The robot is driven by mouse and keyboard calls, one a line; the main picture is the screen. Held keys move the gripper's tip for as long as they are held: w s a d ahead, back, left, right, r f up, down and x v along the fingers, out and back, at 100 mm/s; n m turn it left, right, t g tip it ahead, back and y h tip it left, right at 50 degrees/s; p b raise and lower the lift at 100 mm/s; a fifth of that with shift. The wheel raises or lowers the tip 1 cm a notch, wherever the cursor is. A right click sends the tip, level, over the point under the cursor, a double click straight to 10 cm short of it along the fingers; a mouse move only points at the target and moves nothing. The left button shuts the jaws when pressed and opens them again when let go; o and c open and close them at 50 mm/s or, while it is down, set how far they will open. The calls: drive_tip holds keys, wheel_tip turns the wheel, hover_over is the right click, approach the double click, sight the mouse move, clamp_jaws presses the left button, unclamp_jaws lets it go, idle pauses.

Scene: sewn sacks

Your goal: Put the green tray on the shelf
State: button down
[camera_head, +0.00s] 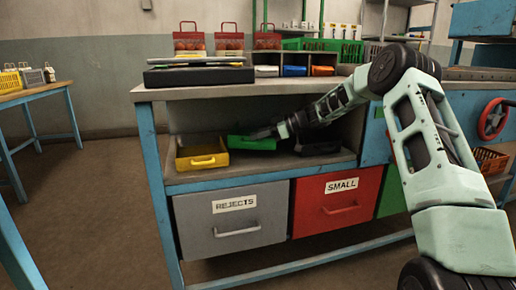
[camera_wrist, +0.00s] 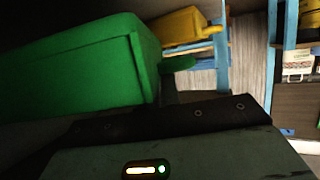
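The green tray (camera_head: 248,143) is in the open bay under the workbench top, above or on the bay's shelf (camera_head: 250,173); I cannot tell whether it touches the shelf. In the wrist view the green tray (camera_wrist: 75,75) fills the upper left and looks tilted, with its handle (camera_wrist: 178,63) sticking out to the right. My gripper (camera_head: 262,133) reaches into the bay from the right and its tip is at the tray's handle side. In the wrist view its dark body covers the bottom, and the fingertips are too dark to tell whether they grip the handle.
A yellow tray (camera_head: 202,155) sits on the shelf left of the green one. A black tray (camera_head: 318,146) is to the right, beneath my arm. The bench top (camera_head: 215,91) is close above. Below are a grey REJECTS drawer (camera_head: 232,218) and a red SMALL drawer (camera_head: 333,202).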

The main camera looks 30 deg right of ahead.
sight(247, 148)
drive_tip(key=shift+w+d, duration=0.1)
drive_tip(key=shift+w, duration=0.1)
wheel_tip(247, 148, down, 4)
drive_tip(key=b, duration=0.2)
drive_tip(key=shift+r+b, duration=0.15)
drive_tip(key=shift+b, duration=0.15)
drive_tip(key=shift+r, duration=0.15)
drive_tip(key=shift+p, duration=0.3)
drive_tip(key=c, duration=1.6)
unclamp_jaws()
drive_tip(key=shift+s+d+r, duration=0.1)
drive_tip(key=shift+d+r, duration=0.05)
drive_tip(key=p+v, duration=0.4)
drive_tip(key=v, duration=0.6)
drive_tip(key=shift+s+d, duration=0.1)
drive_tip(key=shift+d, duration=0.05)
drive_tip(key=shift+s+d+r+p, duration=0.15)
drive_tip(key=shift+s+d+p, duration=0.2)
drive_tip(key=shift+s+d, duration=0.05)
